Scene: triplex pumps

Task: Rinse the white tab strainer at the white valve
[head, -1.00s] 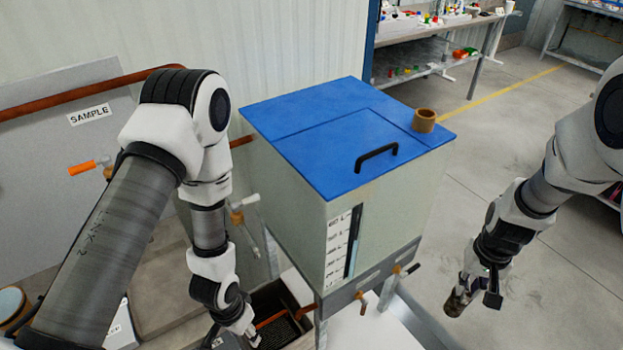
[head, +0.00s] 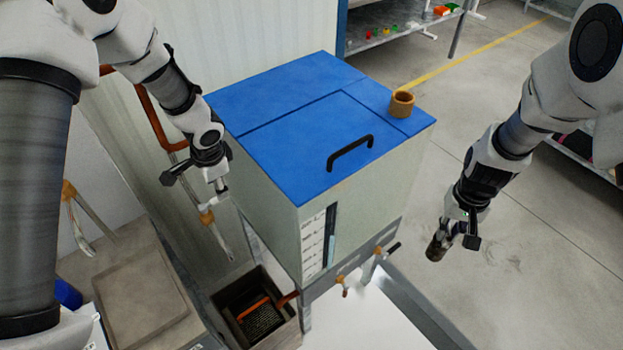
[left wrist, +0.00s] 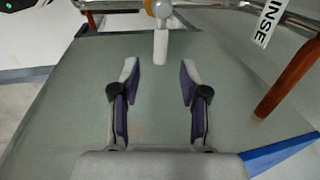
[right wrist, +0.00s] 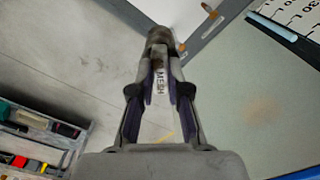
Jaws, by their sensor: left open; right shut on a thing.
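The strainer (head: 437,246) is a dark, brownish cylinder held in my right gripper (head: 448,232), out over the floor to the right of the blue-lidded tank. In the right wrist view the strainer (right wrist: 158,36) sits at the fingertips, and a white tab (right wrist: 161,82) reading "MESH" lies between the fingers. My left gripper (head: 217,183) is at the left side of the tank, close to a brass-coloured valve (head: 207,217) on a pipe. In the left wrist view the white valve handle (left wrist: 160,46) points between the open, empty fingers (left wrist: 160,82), just beyond their tips.
A "RINSE" label (left wrist: 268,22) is beside the white handle. A square basin (head: 222,301) with a dark grate and orange bar stands below the pipe. The tank's blue lid (head: 290,130) carries a black handle and a brown ring (head: 401,103). Small valves (head: 378,254) protrude from the tank's front.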

